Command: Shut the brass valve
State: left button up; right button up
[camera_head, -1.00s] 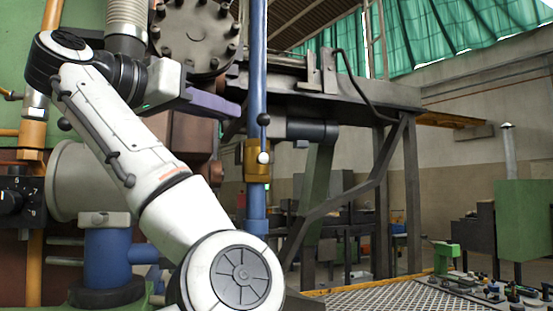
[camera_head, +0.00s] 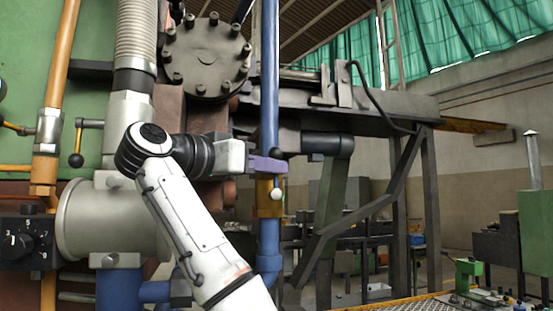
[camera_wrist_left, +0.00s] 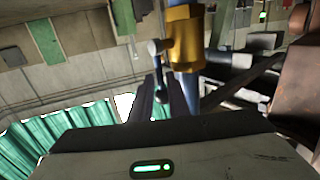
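The brass valve (camera_head: 264,188) sits on an upright blue pipe (camera_head: 269,80) in the head view. It has a pale round knob at its front, and a dark ball (camera_head: 280,153) shows just above. My left gripper (camera_head: 268,165) reaches in from the left, its purple-looking fingers level with the pipe just above the brass body. In the left wrist view, which looks upside down, the brass valve (camera_wrist_left: 186,38) is beyond the fingertips. The two dark fingers (camera_wrist_left: 163,90) are apart, and a thin grey lever appears between them; contact cannot be told. My right gripper is out of view.
A bolted round flange (camera_head: 205,58) stands behind and above my left gripper. A grey cylinder (camera_head: 90,220), a lever with a dark ball (camera_head: 76,158) and a dial box (camera_head: 22,243) are at the left. A dark steel frame (camera_head: 385,185) stands right of the pipe.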

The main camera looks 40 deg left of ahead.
pick_arm(q)
jog(key=shift+w+d, duration=0.1)
jog(key=shift+w, duration=1.1)
grip_shut()
dwell(0.6)
